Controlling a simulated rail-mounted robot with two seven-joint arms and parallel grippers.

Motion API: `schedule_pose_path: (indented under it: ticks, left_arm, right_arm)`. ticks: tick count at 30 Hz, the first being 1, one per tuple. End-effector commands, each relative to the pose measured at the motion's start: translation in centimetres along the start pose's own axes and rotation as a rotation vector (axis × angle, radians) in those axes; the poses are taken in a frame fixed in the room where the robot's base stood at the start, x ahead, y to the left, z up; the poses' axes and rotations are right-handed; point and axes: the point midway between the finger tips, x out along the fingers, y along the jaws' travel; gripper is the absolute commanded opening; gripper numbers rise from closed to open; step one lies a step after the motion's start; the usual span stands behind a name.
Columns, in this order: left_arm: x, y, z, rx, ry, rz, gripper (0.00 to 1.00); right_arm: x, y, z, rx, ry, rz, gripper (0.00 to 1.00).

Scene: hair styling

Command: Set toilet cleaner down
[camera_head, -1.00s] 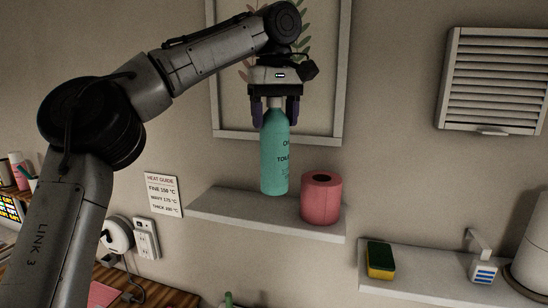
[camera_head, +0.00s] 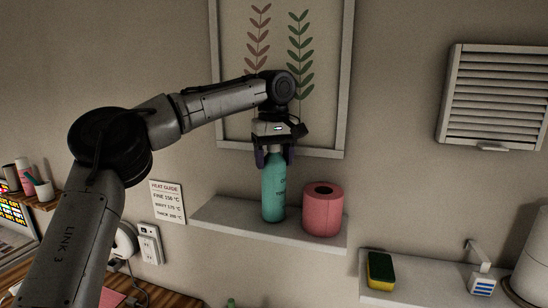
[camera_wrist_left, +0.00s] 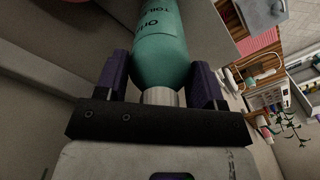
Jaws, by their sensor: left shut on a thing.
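The toilet cleaner is a teal bottle (camera_head: 273,190) with dark lettering, upright at the wall shelf (camera_head: 228,217). Its base appears to be at the shelf's surface, left of a pink paper roll; I cannot tell whether it bears its full weight there. My right gripper is not in view.
The pink roll (camera_head: 322,209) stands close to the bottle's right. A framed leaf picture (camera_head: 345,80) hangs behind the arm. The wall shelf's left part is clear.

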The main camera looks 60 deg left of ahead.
Motion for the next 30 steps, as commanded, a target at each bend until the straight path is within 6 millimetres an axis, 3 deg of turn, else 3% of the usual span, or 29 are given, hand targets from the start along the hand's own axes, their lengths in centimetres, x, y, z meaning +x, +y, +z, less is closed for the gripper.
schedule_pose_path:
  ticks: [12, 13, 20, 30]
  left_arm:
    - [0.31, 0.01, 0.01, 0.000, 0.000, 0.002, 0.09]
    - [0.34, 0.01, 0.00, -0.001, 0.000, 0.001, 0.66]
    - [0.33, 0.01, 0.00, -0.001, 0.000, 0.000, 0.88]
    - [-0.17, -0.15, -0.08, -0.003, 0.001, 0.001, 0.88]
  right_arm:
    - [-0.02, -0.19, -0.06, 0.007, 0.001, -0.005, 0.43]
    - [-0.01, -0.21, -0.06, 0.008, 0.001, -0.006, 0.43]
    - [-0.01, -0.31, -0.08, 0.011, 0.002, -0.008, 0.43]
    - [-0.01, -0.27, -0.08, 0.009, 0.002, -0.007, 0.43]
